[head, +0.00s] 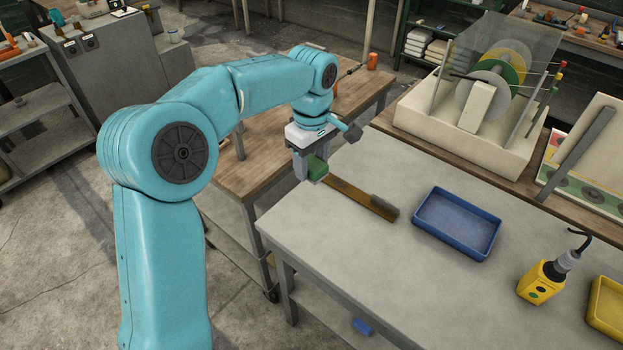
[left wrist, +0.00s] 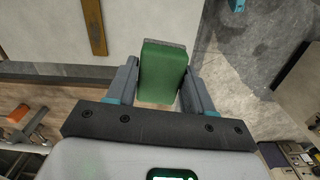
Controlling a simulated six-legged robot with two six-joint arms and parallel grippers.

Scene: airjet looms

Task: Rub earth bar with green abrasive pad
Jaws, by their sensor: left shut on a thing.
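My left gripper (head: 309,171) is shut on the green abrasive pad (head: 316,167). It is near the left end of the earth bar. In the left wrist view the pad (left wrist: 162,70) sits between the two fingers of the gripper (left wrist: 158,82). The earth bar (head: 355,197) is a long brown-gold strip with a dark grey part at its right end, on the grey table. Its left end is close to the pad in the head view. In the left wrist view the bar (left wrist: 95,28) lies apart from the pad, to the upper left. My right gripper is not in view.
A blue tray (head: 457,223) stands on the grey table (head: 330,255) right of the bar. A yellow pendant control (head: 540,282) and a yellow tray (head: 607,310) are farther right. A wooden bench (head: 262,150) stands behind. The table's front left is clear.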

